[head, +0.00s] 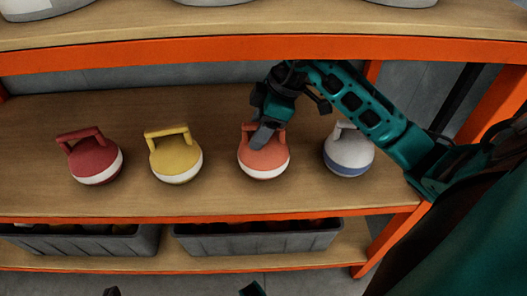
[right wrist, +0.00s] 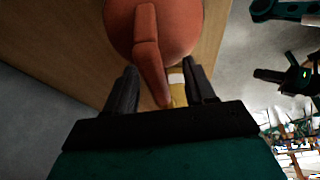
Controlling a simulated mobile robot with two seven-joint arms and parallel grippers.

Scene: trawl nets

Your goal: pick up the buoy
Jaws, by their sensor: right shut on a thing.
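Four-handled shapes aside, the orange buoy (head: 264,162) with a white band stands on the middle shelf, third from the left. My right gripper (head: 263,136) comes down on it from above and is shut on its handle. In the right wrist view the orange buoy (right wrist: 150,30) has its handle between my fingers (right wrist: 162,88). The buoy looks upright and level with its neighbours; I cannot tell whether it touches the shelf. Only dark tips, apparently of my left gripper (head: 182,291), show at the bottom edge of the head view.
A red buoy (head: 92,158) and a yellow buoy (head: 175,156) stand to the left. A white and blue buoy (head: 349,152) stands close on the right, under my right arm. The orange-edged upper shelf (head: 180,55) lies above. Grey bins (head: 258,241) sit below.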

